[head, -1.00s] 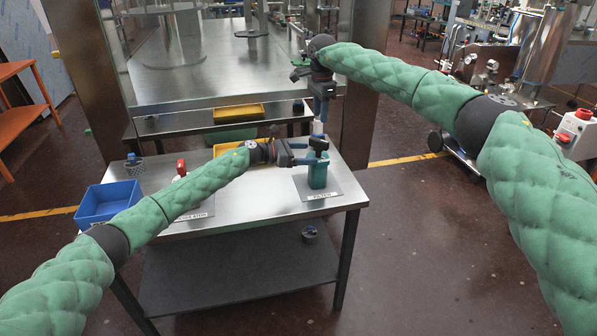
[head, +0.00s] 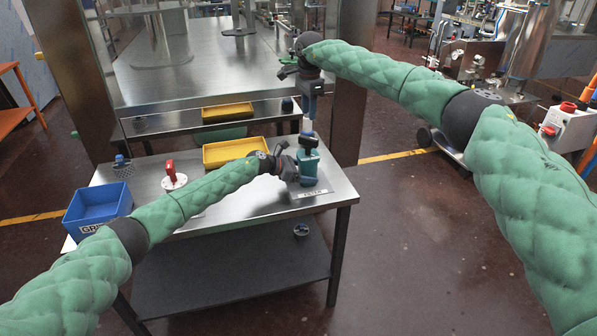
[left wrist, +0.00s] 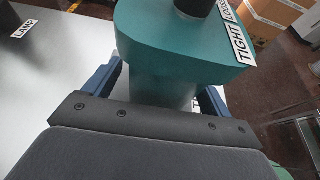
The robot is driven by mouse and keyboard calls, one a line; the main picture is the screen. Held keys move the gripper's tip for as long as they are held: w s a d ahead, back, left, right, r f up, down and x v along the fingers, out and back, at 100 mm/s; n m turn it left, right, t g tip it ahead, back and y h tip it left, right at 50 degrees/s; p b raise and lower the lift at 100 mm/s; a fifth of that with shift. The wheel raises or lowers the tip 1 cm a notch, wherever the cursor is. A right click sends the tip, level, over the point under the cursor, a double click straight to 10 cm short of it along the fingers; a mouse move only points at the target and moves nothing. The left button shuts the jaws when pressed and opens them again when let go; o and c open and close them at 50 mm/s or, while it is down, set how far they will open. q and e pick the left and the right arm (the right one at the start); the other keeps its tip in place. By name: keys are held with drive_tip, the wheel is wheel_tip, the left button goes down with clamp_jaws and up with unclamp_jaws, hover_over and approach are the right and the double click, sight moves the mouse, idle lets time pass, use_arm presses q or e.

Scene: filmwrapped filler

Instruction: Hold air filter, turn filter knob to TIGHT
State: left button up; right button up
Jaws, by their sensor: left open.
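The teal air filter (head: 309,163) stands upright at the right end of the steel table, above a FILTER label. In the left wrist view, its wide teal top (left wrist: 175,45) carries TIGHT and LOOSE labels and the base of a dark knob (left wrist: 194,6). My left gripper (head: 290,167) is open at the filter's left side. Its blue fingers (left wrist: 155,92) lie on both sides of the narrower body below the top; contact is unclear. My right gripper (head: 309,112) points down directly above the knob (head: 308,140). Its fingertips are too small to judge.
A blue bin (head: 97,212), a red-handled part (head: 171,170) and a yellow tray (head: 232,150) share the table (head: 245,212). A machine with a steel deck (head: 195,72) stands behind. Open floor lies to the right.

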use_arm(q)
drive_tip(key=shift+w+d+f, duration=0.1)
drive_tip(key=shift+d, duration=0.15)
drive_tip(key=shift+c, duration=0.4)
drive_tip(key=c, duration=1.1)
drive_tip(key=shift+c, duration=0.2)
